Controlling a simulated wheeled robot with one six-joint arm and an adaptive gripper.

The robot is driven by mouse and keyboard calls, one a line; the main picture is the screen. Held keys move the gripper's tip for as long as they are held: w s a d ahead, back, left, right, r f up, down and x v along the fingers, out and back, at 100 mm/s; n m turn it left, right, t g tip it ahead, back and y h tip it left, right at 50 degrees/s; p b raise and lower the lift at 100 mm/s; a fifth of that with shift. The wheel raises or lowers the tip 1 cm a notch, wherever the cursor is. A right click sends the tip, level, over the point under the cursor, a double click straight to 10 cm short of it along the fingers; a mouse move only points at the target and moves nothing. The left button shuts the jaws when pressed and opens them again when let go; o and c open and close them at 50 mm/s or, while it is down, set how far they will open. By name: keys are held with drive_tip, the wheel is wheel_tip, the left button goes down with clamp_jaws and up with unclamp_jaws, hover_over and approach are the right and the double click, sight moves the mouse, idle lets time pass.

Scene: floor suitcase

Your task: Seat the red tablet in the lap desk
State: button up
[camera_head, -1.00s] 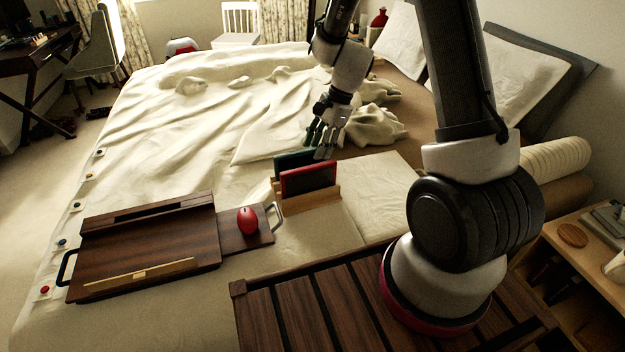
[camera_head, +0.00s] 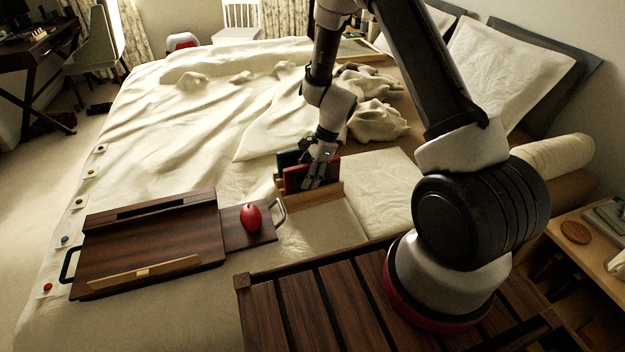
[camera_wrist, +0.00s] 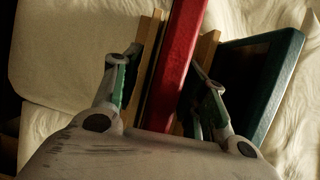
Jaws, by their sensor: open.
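The red tablet (camera_head: 297,179) stands on edge in a light wooden rack (camera_head: 325,195) on the bed. In the wrist view the red tablet (camera_wrist: 177,62) runs between my two open fingers, with a finger on each side. My gripper (camera_head: 314,183) is at the top of the red tablet and has not closed on it. A green tablet (camera_wrist: 265,80) stands behind the red one in the same rack, close to one finger. The lap desk (camera_head: 150,240) is dark wood with a long slot near its back edge and lies on the bed at left.
A red computer mouse (camera_head: 251,217) sits on the lap desk's side panel. A light wooden strip (camera_head: 145,272) lies along the desk's front. Rumpled bedding (camera_head: 210,120) lies behind. A slatted wooden surface (camera_head: 310,310) is in front.

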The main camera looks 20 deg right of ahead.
drive_tip(key=shift+f, duration=0.25)
idle(0.5)
drive_tip(key=shift+c, duration=0.4)
clamp_jaws()
